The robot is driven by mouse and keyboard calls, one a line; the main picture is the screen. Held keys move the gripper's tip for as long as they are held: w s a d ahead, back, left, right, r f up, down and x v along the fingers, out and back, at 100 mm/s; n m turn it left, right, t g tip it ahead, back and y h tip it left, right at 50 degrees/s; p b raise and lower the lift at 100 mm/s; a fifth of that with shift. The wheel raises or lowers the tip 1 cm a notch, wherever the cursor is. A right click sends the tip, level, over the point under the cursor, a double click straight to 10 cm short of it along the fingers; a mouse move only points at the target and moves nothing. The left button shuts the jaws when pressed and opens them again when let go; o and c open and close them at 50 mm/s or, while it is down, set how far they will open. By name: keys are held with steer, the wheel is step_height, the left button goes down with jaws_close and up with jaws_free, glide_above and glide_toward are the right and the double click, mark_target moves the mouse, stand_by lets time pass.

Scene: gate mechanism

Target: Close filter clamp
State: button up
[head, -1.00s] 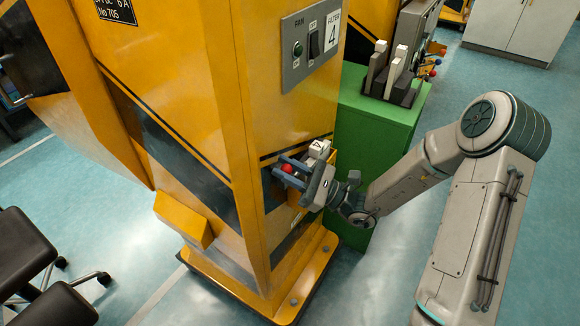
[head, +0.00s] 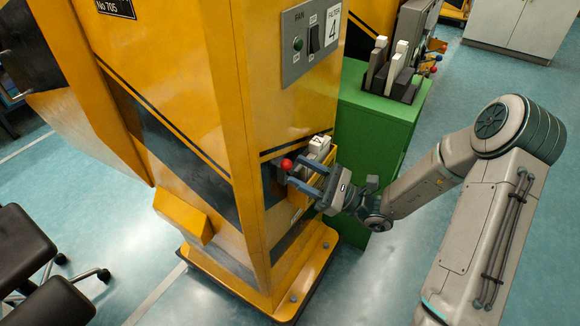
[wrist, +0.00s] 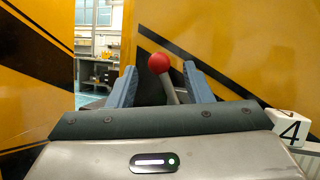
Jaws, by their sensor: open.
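The filter clamp shows as a lever with a red ball knob (head: 287,164) on the side of the yellow cabinet (head: 290,110). In the wrist view the red knob (wrist: 159,62) tops a grey lever (wrist: 169,88) that leans up and to the left. My gripper (head: 303,176) is open at the cabinet's side, just right of the knob. In the wrist view the lever stands between the two blue fingers of my gripper (wrist: 160,85), nearer the right one. Whether a finger touches the lever, I cannot tell. The lever's lower end is hidden behind the gripper body.
A white block marked 4 (wrist: 291,127) is close to the gripper's right; it also shows in the head view (head: 318,146). A green cabinet (head: 375,125) with upright levers stands behind my arm. A switch panel (head: 311,40) is higher on the yellow cabinet. The floor at right is open.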

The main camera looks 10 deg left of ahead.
steer(key=v, duration=0.9)
steer(key=shift+d+b, duration=0.25)
steer(key=shift+b, duration=0.2)
steer(key=shift+f, duration=0.15)
steer(key=s+a+r+n+g+h+p, duration=0.1)
steer(key=s+r+n+g+h+p, duration=0.2)
steer(key=s+n+g+h, duration=0.8)
steer(key=s+d+r+n+t+h+p, duration=0.1)
steer(key=d+r+n+t+h, duration=0.2)
steer(key=d+r+t+h, duration=0.1)
steer(key=s+d+r+n+t+h+p, duration=0.1)
steer(key=s+d+r+n+t+h, duration=0.1)
steer(key=d+r+t+h, duration=0.3)
steer(key=d+n+t+h, duration=0.1)
steer(key=h, duration=0.1)
steer(key=shift+s+h, duration=0.3)
